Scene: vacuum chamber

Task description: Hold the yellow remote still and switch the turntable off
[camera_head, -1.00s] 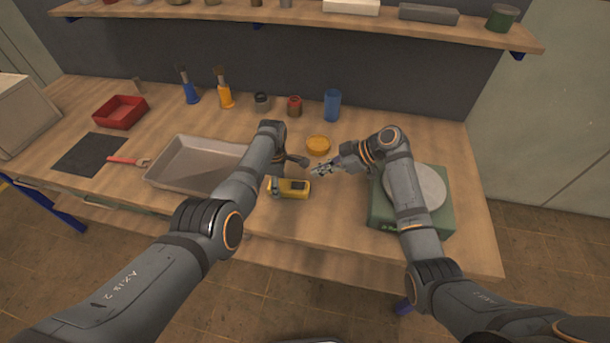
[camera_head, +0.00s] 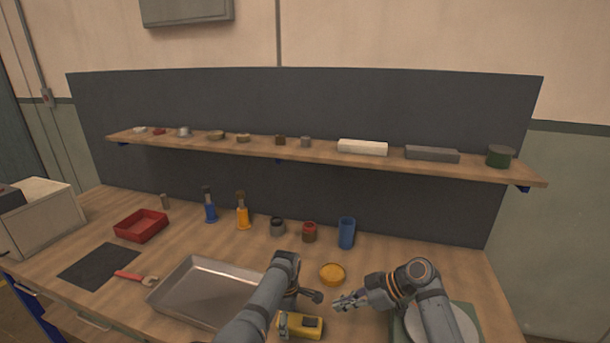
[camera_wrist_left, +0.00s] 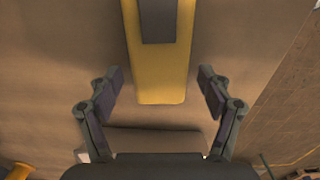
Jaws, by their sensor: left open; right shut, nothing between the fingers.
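The yellow remote (camera_head: 301,326) lies on the bench near its front edge, with a dark patch on its top. In the left wrist view the remote (camera_wrist_left: 160,75) reaches between the open fingers of my left gripper (camera_wrist_left: 159,92), apart from both. In the head view my left gripper (camera_head: 302,298) is just above and beside the remote, partly hidden by my arm. My right gripper (camera_head: 340,302) is shut and empty, right of the remote. The turntable has a green base (camera_head: 400,325) and a round grey platter (camera_head: 455,325); my right arm covers much of it. I cannot see its switch.
A metal tray (camera_head: 170,300) lies left of my left arm. A yellow round dish (camera_head: 332,274), a blue cup (camera_head: 347,232) and small jars stand behind the grippers.

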